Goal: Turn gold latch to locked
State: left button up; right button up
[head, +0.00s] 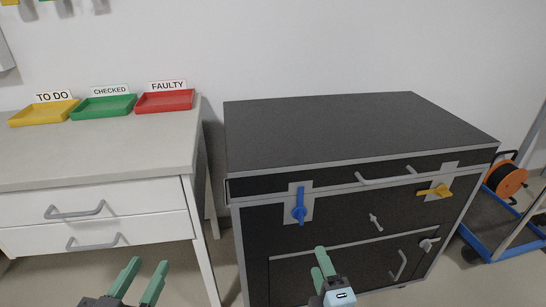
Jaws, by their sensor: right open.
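The gold latch (435,191) sits on a grey plate at the upper right of the black case's front. Its handle lies roughly level, with the narrow end pointing left. My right gripper (320,258) is at the bottom middle, below and left of the gold latch and well apart from it; it is open and holds nothing that I can see. My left gripper (148,264) is at the bottom left, with its green fingers apart and nothing between them.
The black case (340,125) also carries a blue latch (300,207), upright, and grey handles. A white drawer table (100,160) with yellow, green and red trays stands left. A blue cart (490,240) with an orange reel (508,180) stands close on the right.

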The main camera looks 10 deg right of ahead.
aim_at(442, 191)
jog(key=u, duration=0.05)
jog(key=k, duration=1)
jog(key=z, duration=0.05)
